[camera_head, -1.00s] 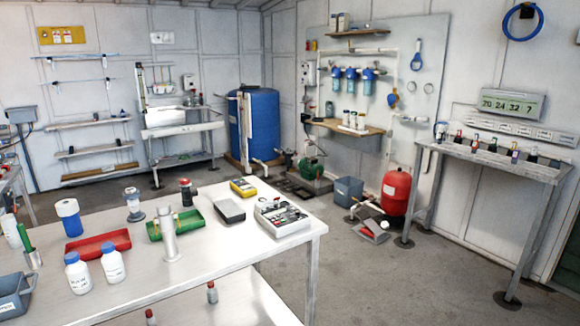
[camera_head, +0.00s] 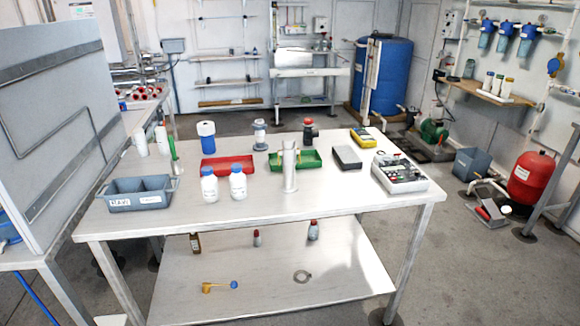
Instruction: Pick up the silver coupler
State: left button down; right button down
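A silver upright cylinder (camera_head: 289,168) with a wider base stands near the middle of the white table (camera_head: 330,197), in front of a green tray (camera_head: 307,161). A small flat grey ring (camera_head: 301,277) lies on the lower shelf (camera_head: 265,262). I cannot tell for sure which of these is the silver coupler. Neither of my grippers is in view.
Two white bottles (camera_head: 238,183) stand left of the cylinder, with a red tray (camera_head: 227,164) behind them. A grey bin (camera_head: 138,192) sits at the table's left end. A tool case (camera_head: 399,174) is at the right end. Open floor (camera_head: 470,270) lies to the right.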

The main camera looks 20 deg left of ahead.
aim_at(289, 157)
jog(key=i+u, duration=0.2)
jog(key=i, duration=0.4)
jog(key=i+l+u, duration=0.2)
jog(key=i, duration=0.4)
